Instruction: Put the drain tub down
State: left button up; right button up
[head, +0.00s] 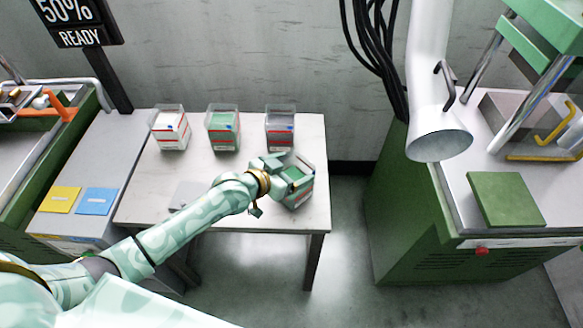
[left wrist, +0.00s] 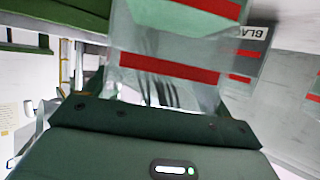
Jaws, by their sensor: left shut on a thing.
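The drain tub (head: 300,192) is a clear tub with red bands and green contents. My left gripper (head: 284,172) reaches over the table (head: 240,213) from the left and is shut on this tub at the table's right side. The tub looks tilted in the head view, and my gripper covers part of it. I cannot tell whether its base touches the table top. In the left wrist view the held tub (left wrist: 180,48) fills the top middle, close in front of the gripper body. My right gripper is not in view.
Three similar tubs, white (head: 171,130), green (head: 222,130) and grey (head: 280,128), stand along the table's back. A flat grey piece (head: 186,194) lies left of my wrist. Yellow (head: 61,199) and blue (head: 95,201) cards lie on the left cabinet. A green machine stands right, across a floor gap.

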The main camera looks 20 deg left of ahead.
pick_arm(q)
jog(key=o, duration=1.6)
jog(key=shift+f, duration=0.1)
jog(key=shift+s+r, duration=0.1)
jog(key=shift+r, duration=0.15)
jog(key=p+v, duration=0.4)
jog(key=v, duration=0.7)
jog(key=shift+s+a+r, duration=0.1)
jog(key=shift+s+a, duration=0.1)
jog(key=shift+s, duration=0.1)
